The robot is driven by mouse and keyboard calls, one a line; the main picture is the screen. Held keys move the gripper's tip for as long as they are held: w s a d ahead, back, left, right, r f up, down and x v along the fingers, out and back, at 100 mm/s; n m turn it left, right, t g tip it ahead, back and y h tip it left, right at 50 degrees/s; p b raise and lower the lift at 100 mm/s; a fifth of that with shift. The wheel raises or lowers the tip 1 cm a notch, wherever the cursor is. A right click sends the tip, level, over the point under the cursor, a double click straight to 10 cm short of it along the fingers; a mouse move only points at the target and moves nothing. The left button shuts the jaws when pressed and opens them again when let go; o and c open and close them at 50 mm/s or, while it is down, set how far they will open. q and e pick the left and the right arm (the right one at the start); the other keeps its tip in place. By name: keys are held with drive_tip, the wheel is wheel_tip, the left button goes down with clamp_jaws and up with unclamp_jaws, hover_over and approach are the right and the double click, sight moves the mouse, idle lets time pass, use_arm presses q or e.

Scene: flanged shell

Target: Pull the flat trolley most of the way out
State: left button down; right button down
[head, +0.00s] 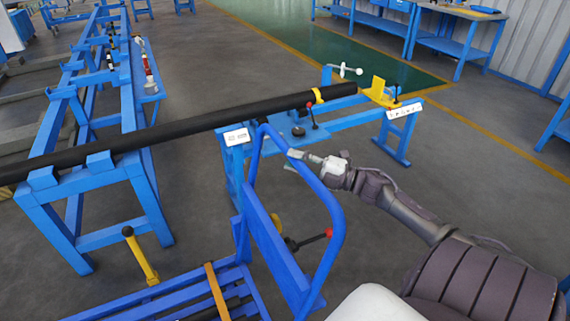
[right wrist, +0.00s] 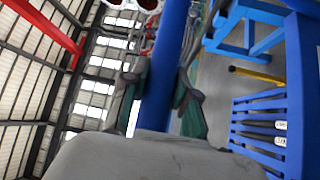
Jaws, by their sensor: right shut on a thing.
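The flat trolley (head: 155,307) is blue, with a slatted deck at the bottom left of the head view and a tall looped push handle (head: 334,212) at its near end. Its slatted deck also shows in the right wrist view (right wrist: 257,151). My right gripper (head: 296,160) is at the upper part of the handle loop. In the right wrist view its fingers (right wrist: 158,95) lie on both sides of the blue handle tube (right wrist: 166,70), shut on it. My left gripper is not in view.
A long black pipe (head: 200,124) rests on blue stands (head: 92,195) beyond the trolley. A blue bench with a yellow bracket (head: 379,90) stands behind the handle. A yellow post with a black knob (head: 142,258) rises beside the deck. Grey floor (head: 400,270) is clear at right.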

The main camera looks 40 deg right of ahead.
drive_tip(key=shift+d, duration=0.3)
drive_tip(key=c, duration=0.9)
unclamp_jaws()
drive_tip(key=shift+s+d, duration=0.1)
drive_tip(key=shift+s, duration=0.05)
drive_tip(key=v, duration=1.1)
drive_tip(key=shift+s+d, duration=0.25)
drive_tip(key=shift+s, duration=0.1)
drive_tip(key=shift+f, duration=0.15)
